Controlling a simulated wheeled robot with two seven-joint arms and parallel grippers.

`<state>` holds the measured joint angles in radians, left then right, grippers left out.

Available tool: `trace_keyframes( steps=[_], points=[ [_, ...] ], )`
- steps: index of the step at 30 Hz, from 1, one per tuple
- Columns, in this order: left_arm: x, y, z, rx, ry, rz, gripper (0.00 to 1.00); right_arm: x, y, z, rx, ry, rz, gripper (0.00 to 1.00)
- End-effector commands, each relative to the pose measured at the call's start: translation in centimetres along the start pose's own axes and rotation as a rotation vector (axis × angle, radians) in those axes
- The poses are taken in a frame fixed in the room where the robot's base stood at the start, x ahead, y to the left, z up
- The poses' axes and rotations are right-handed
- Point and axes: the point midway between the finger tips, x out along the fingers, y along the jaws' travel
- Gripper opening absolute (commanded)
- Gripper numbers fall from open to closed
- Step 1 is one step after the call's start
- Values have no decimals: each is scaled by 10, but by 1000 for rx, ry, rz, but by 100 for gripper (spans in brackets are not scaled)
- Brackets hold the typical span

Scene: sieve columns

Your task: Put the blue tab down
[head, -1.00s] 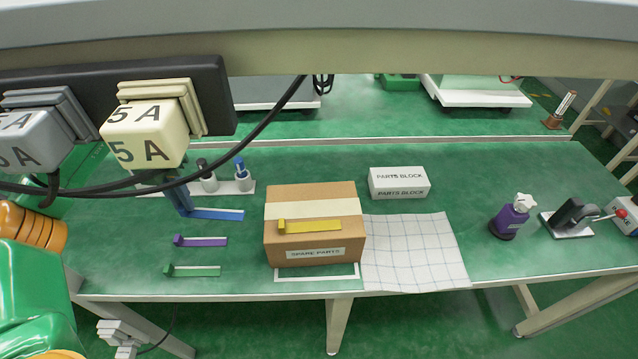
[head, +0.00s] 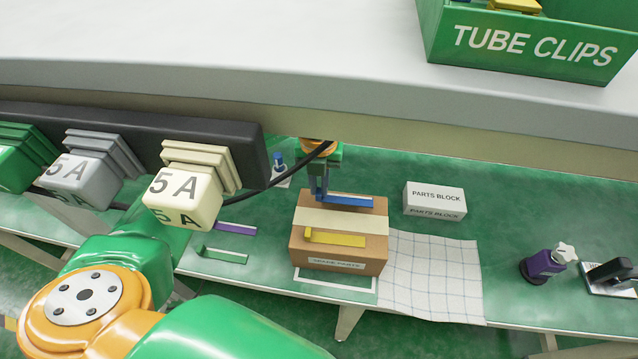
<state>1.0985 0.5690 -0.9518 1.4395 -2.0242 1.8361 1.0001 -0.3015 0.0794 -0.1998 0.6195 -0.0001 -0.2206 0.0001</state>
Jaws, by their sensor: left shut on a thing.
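The blue tab (head: 350,199) is over the back part of the top of the cardboard SPARE PARTS box (head: 372,256). My left gripper (head: 320,196) points down and is shut on the left end of the blue tab. I cannot tell whether the tab touches the box top. A yellow tab (head: 338,239) lies on the box top in front of the blue one. A purple tab (head: 238,229) and a green tab (head: 224,255) lie on the green table to the left of the box. My right gripper is not in view.
A white PARTS BLOCK (head: 434,198) stands to the right behind the box. A gridded sheet (head: 437,275) lies right of the box. Plugs on a black power strip (head: 240,139) and a shelf edge with a green TUBE CLIPS bin (head: 530,50) block part of the view.

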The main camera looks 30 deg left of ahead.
Motion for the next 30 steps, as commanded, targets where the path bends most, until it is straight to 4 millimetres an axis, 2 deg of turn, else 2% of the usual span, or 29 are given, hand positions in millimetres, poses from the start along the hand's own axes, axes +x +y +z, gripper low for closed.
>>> trace_keyframes(
  steps=[1,4,14,15,18,26,28,30],
  points=[
    [6,1,-2,0,6,4,0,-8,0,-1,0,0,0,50],
    [21,1,-1,0,4,2,0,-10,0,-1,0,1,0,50],
    [28,1,0,1,1,1,0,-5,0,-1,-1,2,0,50],
    [28,1,0,1,1,1,16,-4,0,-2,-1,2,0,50],
    [27,1,0,1,1,1,43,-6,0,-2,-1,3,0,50],
    [26,1,0,1,1,1,43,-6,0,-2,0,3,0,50],
    [19,1,0,1,0,1,43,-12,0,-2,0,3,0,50],
    [12,1,1,0,-4,-1,43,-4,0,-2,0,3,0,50]
  ],
)
